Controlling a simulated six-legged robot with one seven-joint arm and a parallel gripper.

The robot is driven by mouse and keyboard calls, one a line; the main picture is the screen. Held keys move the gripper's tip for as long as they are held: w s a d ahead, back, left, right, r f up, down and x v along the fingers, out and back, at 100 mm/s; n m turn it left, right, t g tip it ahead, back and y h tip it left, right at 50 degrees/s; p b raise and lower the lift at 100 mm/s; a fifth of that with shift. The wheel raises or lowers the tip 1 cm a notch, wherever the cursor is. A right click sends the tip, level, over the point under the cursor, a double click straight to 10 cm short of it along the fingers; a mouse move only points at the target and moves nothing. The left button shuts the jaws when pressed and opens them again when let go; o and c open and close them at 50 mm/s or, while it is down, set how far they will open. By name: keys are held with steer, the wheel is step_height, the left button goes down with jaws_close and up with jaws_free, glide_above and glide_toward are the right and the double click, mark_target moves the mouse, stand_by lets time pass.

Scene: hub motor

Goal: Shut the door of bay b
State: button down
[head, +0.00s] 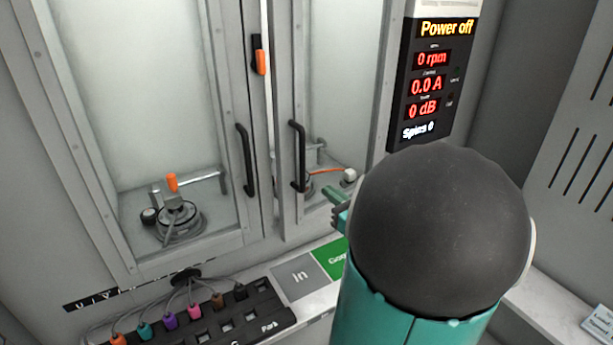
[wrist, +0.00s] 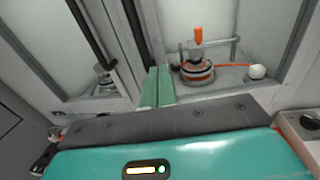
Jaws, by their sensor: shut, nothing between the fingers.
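Two glazed bay doors stand side by side in the head view, the left door (head: 231,130) and the right door (head: 283,120). Each has a black upright handle, the left one (head: 246,160) and the right one (head: 297,156). No readable letter shows which is bay b. My gripper (head: 335,203) is shut and empty, low and right of the right handle, partly hidden behind my dark arm joint. In the wrist view my green fingers (wrist: 157,87) are together near the lower end of a black handle (wrist: 138,32); contact is unclear.
Behind the glass are a left motor (head: 178,218) and a right motor (wrist: 196,68) with an orange cable. An orange latch (head: 260,60) sits above between the doors. A black connector strip (head: 215,325) with coloured plugs lies below. A display (head: 432,80) reads "Power off".

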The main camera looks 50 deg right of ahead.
mark_target(295, 166)
steer(key=w+d, duration=0.1)
steer(key=w, duration=0.8)
steer(key=shift+w+d, duration=0.25)
steer(key=shift+d, duration=0.15)
steer(key=w, duration=0.4)
steer(key=shift+w+d, duration=0.1)
steer(key=shift+d, duration=0.2)
steer(key=shift+w+r, duration=0.2)
steer(key=shift+w, duration=0.15)
